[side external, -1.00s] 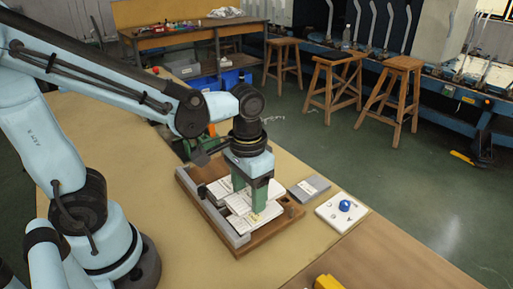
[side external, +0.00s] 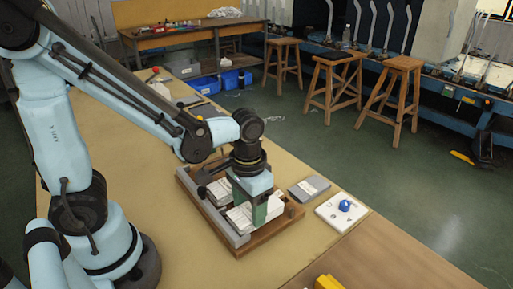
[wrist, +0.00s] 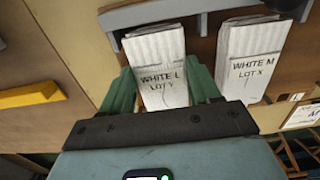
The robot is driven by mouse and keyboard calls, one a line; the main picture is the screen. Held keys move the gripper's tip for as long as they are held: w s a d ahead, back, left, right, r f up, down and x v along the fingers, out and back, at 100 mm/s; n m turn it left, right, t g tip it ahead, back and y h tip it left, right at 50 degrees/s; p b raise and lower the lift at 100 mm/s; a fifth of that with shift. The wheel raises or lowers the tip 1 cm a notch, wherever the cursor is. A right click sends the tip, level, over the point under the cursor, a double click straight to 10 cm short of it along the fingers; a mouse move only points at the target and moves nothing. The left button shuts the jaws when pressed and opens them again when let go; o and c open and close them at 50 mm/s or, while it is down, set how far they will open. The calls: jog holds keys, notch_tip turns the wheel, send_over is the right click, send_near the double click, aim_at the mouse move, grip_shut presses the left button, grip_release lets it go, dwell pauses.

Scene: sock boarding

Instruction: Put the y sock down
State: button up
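The Y sock (wrist: 158,70) is a white ribbed pack marked "WHITE L LOT Y". In the wrist view it lies between the green fingers of my gripper (wrist: 160,88), which touch both its edges. In the side view my gripper (side external: 252,210) points down into the front half of the wooden tray (side external: 262,238), with the Y sock (side external: 238,218) low between its fingers. Whether the sock bears on the tray floor is hard to tell. A second white pack, marked "WHITE M LOT X" (wrist: 252,60), lies beside it with a gap between.
A grey rail (side external: 213,220) edges the tray's near left side. A grey slab (side external: 309,188) and a white board with a blue knob (side external: 343,212) lie to its right. A yellow block (side external: 327,282) is at the front edge. The tan table in front of the tray is clear.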

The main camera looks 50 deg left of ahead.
aim_at(249, 210)
jog(key=o, duration=0.4)
jog(key=shift+r, duration=0.1)
notch_tip(249, 210, up, 12)
jog(key=shift+w+a+f+t, duration=0.2)
jog(key=shift+a+f+t, duration=0.2)
jog(key=shift+a+t, duration=0.65)
jog(key=shift+w+a+f+t, duration=0.25)
jog(key=shift+a+f+t, duration=0.25)
jog(key=shift+t, duration=0.85)
jog(key=shift+w+a+f+t, duration=0.2)
jog(key=shift+a+f+t, duration=0.1)
jog(key=shift+a+t, duration=0.8)
jog(key=shift+d, duration=0.15)
